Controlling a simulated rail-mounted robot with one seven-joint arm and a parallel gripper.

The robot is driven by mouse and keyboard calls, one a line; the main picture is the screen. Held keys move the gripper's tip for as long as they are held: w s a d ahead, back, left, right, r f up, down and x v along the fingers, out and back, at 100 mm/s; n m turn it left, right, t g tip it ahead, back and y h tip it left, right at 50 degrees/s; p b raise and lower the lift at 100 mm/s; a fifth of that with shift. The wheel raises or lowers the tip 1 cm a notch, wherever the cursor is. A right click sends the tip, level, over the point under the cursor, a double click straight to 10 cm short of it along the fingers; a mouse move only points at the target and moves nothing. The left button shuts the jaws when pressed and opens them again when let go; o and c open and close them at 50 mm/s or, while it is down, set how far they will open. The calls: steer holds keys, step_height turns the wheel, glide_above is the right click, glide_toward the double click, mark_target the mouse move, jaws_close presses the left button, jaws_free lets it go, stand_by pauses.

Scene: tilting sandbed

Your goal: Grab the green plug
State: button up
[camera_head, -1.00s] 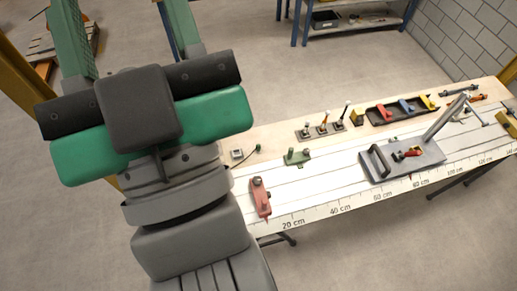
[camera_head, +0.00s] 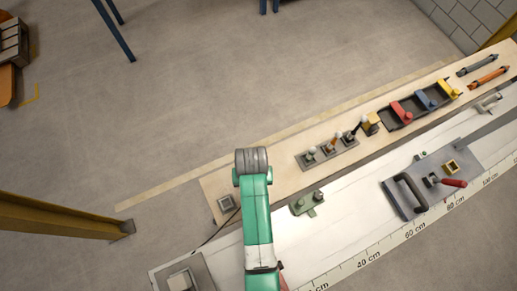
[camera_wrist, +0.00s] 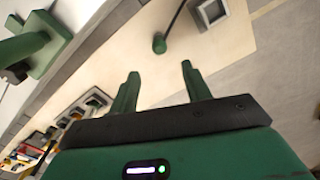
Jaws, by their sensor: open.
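The green plug (camera_wrist: 159,44) is a small round green piece at the end of a thin black cable in the wrist view. It lies on the pale wooden board, just beyond the fingertips and roughly centred between them. My gripper (camera_wrist: 160,72) is open and empty, with its two green fingers either side of the gap pointing towards the plug. In the head view my arm covers both the gripper and the plug; only a stretch of dark cable shows left of the arm. A grey square socket (camera_wrist: 211,12) sits right of the plug; it also shows in the head view (camera_head: 226,202).
A green fixture (camera_wrist: 40,45) stands left of the fingers; it also shows in the head view (camera_head: 307,202). Several small switches (camera_head: 331,145) and a dark tray (camera_head: 392,119) of coloured pieces stand further right.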

steer(key=shift+s+f, duration=0.4)
steer(key=shift+s, duration=0.1)
step_height(320, 180, down, 2)
steer(key=shift+s+f, duration=0.1)
steer(key=shift+s, duration=0.05)
step_height(320, 180, down, 5)
steer(key=shift+a+f+b, duration=0.1)
steer(key=shift+b, duration=0.3)
jaws_close()
